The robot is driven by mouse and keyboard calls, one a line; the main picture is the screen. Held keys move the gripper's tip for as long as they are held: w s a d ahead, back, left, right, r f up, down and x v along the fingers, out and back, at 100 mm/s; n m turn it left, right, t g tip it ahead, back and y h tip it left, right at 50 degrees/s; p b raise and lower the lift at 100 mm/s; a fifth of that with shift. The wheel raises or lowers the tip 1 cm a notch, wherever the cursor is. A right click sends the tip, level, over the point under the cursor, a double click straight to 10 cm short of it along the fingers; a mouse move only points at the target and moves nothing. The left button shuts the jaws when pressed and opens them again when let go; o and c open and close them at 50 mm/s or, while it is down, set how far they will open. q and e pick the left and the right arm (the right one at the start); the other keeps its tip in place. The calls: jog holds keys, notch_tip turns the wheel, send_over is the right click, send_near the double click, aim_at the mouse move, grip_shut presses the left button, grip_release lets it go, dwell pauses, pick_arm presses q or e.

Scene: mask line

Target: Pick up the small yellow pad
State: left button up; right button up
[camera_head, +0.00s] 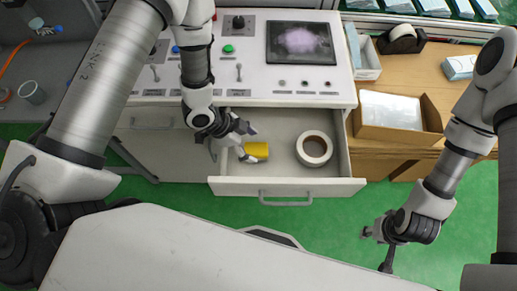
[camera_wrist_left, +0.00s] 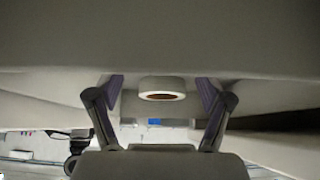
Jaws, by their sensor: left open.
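The small yellow pad (camera_head: 257,150) lies inside the open drawer (camera_head: 225,186), towards its left side, in the head view. My left gripper (camera_head: 251,144) is open and reaches into the drawer from the upper left. Its fingers are spread around the pad's left part in the picture; I cannot tell whether they touch it. In the left wrist view the two fingers stand apart with nothing clearly held, and the yellow pad cannot be made out. My right gripper (camera_head: 378,250) hangs over the green floor at lower right, with its fingers apart and empty.
A white roll (camera_head: 304,153) lies in the drawer right of the pad; it also shows in the left wrist view (camera_wrist_left: 162,84). The control panel (camera_head: 300,93) overhangs the drawer's back. A cardboard box (camera_head: 432,112) stands on the table at right.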

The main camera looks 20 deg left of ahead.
aim_at(256, 148)
pick_arm(q)
jog(key=x, duration=0.3)
jog(key=shift+w+d+f, duration=0.1)
jog(key=shift+f, duration=0.05)
jog(key=c, duration=1.3)
jog(key=shift+o, duration=0.2)
notch_tip(256, 148, up, 10)
jog(key=shift+r, duration=0.1)
